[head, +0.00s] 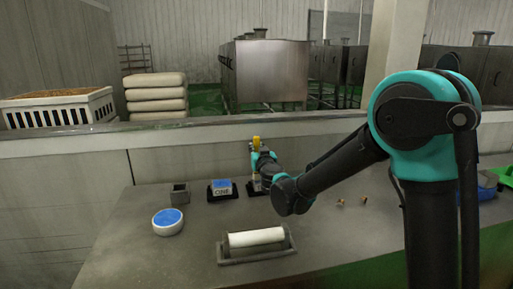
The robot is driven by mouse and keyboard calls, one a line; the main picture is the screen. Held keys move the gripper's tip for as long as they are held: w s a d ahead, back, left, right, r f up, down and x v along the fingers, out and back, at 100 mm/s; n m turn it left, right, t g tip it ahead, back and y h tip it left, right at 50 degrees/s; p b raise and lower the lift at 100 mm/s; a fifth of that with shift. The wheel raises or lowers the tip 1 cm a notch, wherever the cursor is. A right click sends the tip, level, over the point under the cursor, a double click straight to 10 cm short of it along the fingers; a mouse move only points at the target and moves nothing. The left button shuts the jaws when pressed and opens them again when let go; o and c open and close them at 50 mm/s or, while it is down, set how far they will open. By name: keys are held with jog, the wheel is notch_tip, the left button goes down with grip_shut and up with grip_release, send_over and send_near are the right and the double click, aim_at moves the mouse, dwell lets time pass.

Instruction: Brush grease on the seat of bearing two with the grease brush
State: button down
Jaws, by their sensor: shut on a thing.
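My gripper (256,151) is at the back of the bench, mostly hidden behind my wrist. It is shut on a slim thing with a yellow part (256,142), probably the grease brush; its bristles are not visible. A dark block (251,190) below my gripper, probably bearing two, is partly covered by my arm. I cannot tell whether the brush touches it. Left of it stands a dark block labelled ONE (222,190) with a blue top, apparently bearing one. A round white pot with blue contents (168,223) stands at the left front.
A white roller (256,237) lies in a grey cradle at the front middle. A small grey box (180,193) stands at the back left. Small brass pieces (363,200) lie right of my arm. A blue bin (487,190) is at the right. A low wall (75,157) runs behind the bench.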

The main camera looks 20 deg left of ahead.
jog(key=shift+f, duration=0.25)
jog(key=shift+w+d, duration=0.1)
jog(key=shift+d, duration=0.05)
jog(key=shift+w+d, duration=0.4)
jog(key=shift+d, duration=0.25)
jog(key=shift+w+d, duration=0.4)
jog(key=shift+d, duration=0.3)
jog(key=shift+w+d, duration=0.4)
jog(key=shift+d, duration=0.25)
jog(key=shift+a, duration=0.15)
